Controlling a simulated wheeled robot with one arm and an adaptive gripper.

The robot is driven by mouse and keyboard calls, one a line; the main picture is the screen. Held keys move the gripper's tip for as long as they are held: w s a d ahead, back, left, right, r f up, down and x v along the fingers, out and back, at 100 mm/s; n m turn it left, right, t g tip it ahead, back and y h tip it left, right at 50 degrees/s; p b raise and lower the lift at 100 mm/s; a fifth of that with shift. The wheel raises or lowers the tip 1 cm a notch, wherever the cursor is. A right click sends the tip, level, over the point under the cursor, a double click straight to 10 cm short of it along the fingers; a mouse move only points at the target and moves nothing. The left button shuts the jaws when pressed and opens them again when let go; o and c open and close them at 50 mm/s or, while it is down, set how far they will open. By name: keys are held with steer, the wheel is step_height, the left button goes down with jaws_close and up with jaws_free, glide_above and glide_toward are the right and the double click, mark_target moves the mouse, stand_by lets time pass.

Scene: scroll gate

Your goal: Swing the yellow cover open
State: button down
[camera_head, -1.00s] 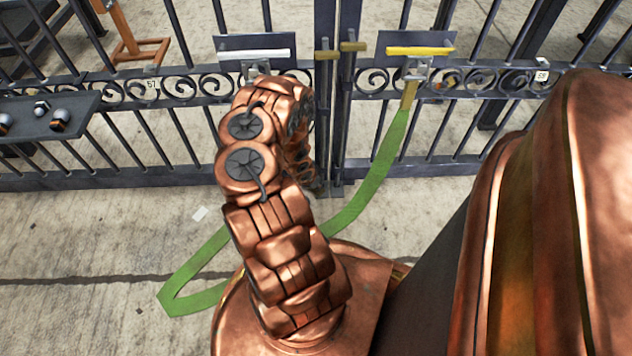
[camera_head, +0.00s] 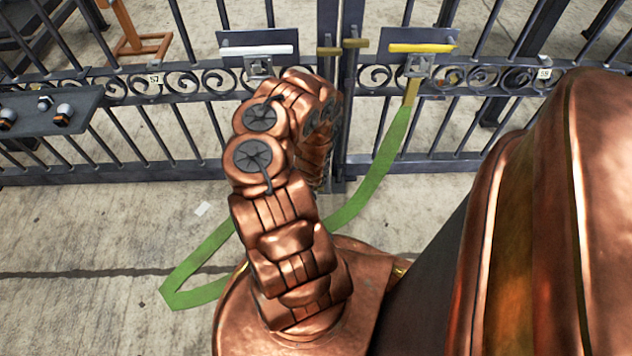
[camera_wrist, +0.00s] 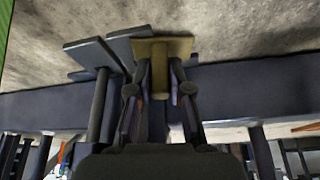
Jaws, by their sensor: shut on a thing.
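The yellow cover (camera_head: 423,48) is a yellow-edged strip on a dark plate on the right gate leaf, above a latch, and appears closed. My gripper is hidden behind my copper arm in the head view. In the wrist view, my gripper (camera_wrist: 160,75) is shut on a brass-coloured piece (camera_wrist: 160,46) with a flat, wide end. Whether this piece belongs to the cover cannot be told. Dark flat plates (camera_wrist: 95,52) on a stem stand just left of it.
A white-edged plate (camera_head: 257,49) sits on the left gate leaf. A green strap (camera_head: 375,185) hangs from the right latch to the floor. A dark shelf (camera_head: 85,100) with several bolts is at the left.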

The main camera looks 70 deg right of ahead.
steer(key=shift+d, duration=0.1)
stand_by(0.4)
steer(key=c, duration=1.1)
jaws_free()
steer(key=shift+r, duration=0.1)
steer(key=shift+v, duration=5.95)
steer(key=shift+s, duration=0.1)
